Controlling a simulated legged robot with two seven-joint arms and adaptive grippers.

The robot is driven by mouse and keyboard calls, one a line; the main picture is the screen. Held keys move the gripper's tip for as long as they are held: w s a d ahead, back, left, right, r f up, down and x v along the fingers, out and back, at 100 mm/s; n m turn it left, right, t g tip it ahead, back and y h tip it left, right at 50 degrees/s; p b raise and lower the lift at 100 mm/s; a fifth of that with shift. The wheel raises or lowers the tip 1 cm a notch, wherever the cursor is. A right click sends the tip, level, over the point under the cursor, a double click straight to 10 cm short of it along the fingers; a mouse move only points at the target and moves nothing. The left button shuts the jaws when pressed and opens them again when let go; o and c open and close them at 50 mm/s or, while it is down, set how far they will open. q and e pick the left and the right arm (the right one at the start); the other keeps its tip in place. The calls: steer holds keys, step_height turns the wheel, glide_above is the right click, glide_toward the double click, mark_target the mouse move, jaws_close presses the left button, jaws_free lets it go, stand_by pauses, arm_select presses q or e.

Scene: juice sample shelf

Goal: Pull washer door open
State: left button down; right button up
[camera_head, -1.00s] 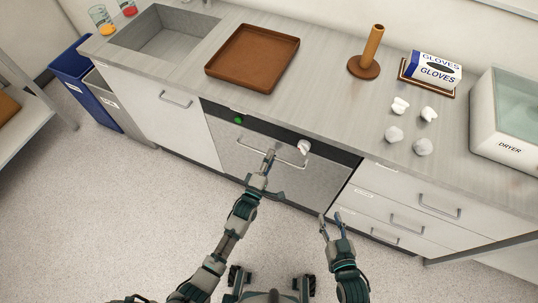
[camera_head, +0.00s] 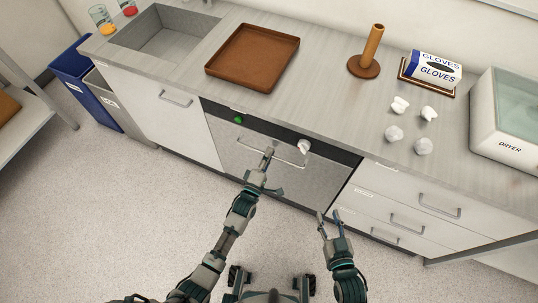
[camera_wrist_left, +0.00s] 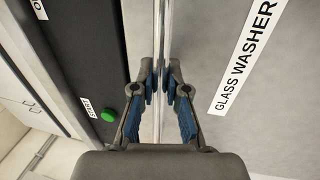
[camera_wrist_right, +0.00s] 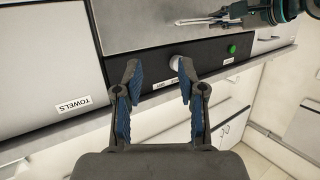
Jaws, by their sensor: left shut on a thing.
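The glass washer door (camera_head: 312,182) is a grey metal front under the counter, and it looks closed. A bar handle (camera_head: 286,160) runs across its upper part. My left gripper (camera_head: 267,154) is at the middle of the handle. In the left wrist view, its blue-padded fingers (camera_wrist_left: 158,84) are shut on the bar (camera_wrist_left: 160,125), beside the "GLASS WASHER" label (camera_wrist_left: 245,57). My right gripper (camera_head: 328,214) is open and empty, low in front of the washer's right side. The right wrist view shows its spread fingers (camera_wrist_right: 157,82) with nothing between them.
A white knob (camera_head: 304,146) and green button (camera_head: 238,119) sit on the dark panel above the door. Drawers (camera_head: 400,205) stand to the right, a cabinet (camera_head: 165,115) to the left. The counter holds a brown tray (camera_head: 253,57). The floor in front is clear.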

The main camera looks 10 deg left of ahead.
arm_select(q)
steer(key=shift+s+d+f, duration=0.15)
steer(key=shift+d+f, duration=0.05)
steer(key=shift+d, duration=0.05)
arm_select(e)
steer(key=shift+a, duration=0.1)
